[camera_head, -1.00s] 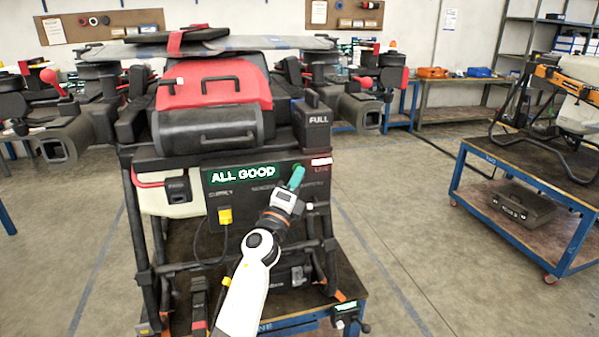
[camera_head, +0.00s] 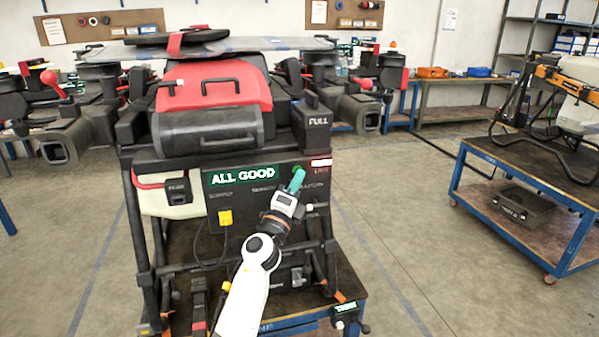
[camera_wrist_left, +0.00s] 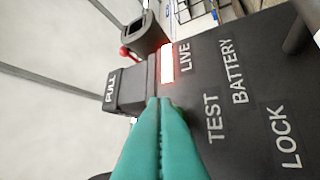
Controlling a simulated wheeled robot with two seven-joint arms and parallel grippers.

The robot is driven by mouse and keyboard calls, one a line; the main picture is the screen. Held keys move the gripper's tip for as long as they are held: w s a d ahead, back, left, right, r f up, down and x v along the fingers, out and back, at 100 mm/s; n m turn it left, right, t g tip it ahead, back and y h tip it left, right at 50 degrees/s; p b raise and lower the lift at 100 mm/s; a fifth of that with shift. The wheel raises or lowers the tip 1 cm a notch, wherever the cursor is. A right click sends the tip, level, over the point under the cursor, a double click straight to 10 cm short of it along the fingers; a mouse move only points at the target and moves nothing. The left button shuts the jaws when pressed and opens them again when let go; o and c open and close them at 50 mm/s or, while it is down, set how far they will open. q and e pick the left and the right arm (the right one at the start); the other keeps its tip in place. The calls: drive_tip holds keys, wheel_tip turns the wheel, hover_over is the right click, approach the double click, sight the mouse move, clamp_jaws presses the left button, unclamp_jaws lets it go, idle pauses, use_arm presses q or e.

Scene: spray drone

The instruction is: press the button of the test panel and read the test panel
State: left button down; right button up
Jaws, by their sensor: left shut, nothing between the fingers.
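The black test panel (camera_head: 215,197) is on the front of the spray drone (camera_head: 214,95). Its screen (camera_head: 244,175) reads "ALL GOOD" in white on green. My left gripper (camera_head: 297,178), with teal fingers, is shut and empty, its tips at the panel's upper right. The wrist view shows the shut fingers (camera_wrist_left: 160,110) beside the labels "TEST", "BATTERY" and "LOCK" on the panel face (camera_wrist_left: 250,100). A lit white and red bar (camera_wrist_left: 167,63) stands next to "LIVE". The button itself is mostly hidden behind the fingers; I cannot tell whether they touch it. My right gripper is not in view.
A yellow plug (camera_head: 225,216) with a cable is on the panel's lower left. A blue cart (camera_head: 480,205) stands at the right, with clear floor between.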

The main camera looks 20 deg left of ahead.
use_arm(q)
drive_tip(key=shift+s+d+p, duration=0.4)
drive_tip(key=shift+s+d, duration=0.15)
drive_tip(key=shift+s, duration=0.3)
drive_tip(key=shift+s+d+p, duration=0.4)
drive_tip(key=shift+s+d, duration=0.15)
drive_tip(key=shift+s, duration=0.25)
drive_tip(key=shift+s+d+p, duration=0.4)
drive_tip(key=shift+s+d, duration=0.15)
drive_tip(key=shift+s, duration=0.3)
